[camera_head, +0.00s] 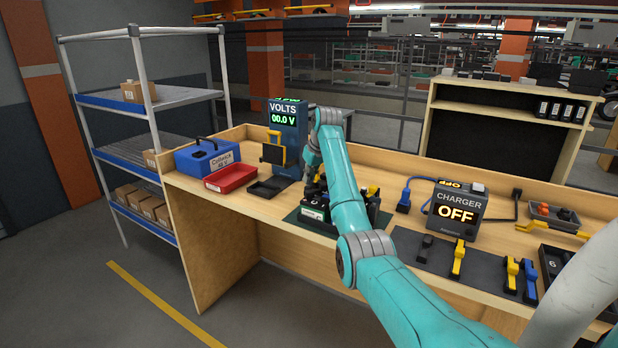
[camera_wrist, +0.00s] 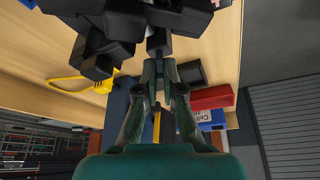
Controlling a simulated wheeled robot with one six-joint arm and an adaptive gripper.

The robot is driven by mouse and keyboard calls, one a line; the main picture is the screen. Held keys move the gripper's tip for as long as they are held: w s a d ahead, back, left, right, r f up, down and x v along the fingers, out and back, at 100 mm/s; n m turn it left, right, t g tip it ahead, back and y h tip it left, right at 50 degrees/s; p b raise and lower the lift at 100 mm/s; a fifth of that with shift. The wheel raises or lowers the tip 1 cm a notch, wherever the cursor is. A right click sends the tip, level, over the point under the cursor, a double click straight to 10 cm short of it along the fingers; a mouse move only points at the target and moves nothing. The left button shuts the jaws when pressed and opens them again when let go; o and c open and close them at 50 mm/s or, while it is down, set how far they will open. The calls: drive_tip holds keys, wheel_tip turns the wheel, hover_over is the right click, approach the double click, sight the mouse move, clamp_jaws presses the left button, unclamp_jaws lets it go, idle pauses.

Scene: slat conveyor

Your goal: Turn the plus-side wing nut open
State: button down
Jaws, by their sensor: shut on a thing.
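My gripper (camera_wrist: 158,62) points at the battery assembly in the wrist view. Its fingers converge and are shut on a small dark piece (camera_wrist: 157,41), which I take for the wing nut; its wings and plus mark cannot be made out. The black battery assembly (camera_wrist: 128,20) fills the top of that view. In the head view the battery assembly (camera_head: 313,214) sits on a dark green mat (camera_head: 318,228) on the bench. My teal arm hides much of it, and the fingertips are mostly hidden there too.
A VOLTS meter (camera_head: 288,140) reads 00.0 V behind the battery. A red tray (camera_head: 231,178), a blue case (camera_head: 207,156) and a black tray (camera_head: 270,188) stand to its left. The charger (camera_head: 456,208) showing OFF and a grey tool mat (camera_head: 437,262) lie to the right.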

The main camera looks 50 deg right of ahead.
drive_tip(key=n+y, duration=0.2)
drive_tip(key=n, duration=0.2)
drive_tip(key=shift+d+n, duration=0.15)
drive_tip(key=shift+n, duration=0.25)
idle(0.4)
drive_tip(key=c, duration=1.3)
unclamp_jaws()
drive_tip(key=v, duration=1.2)
drive_tip(key=shift+s, duration=0.15)
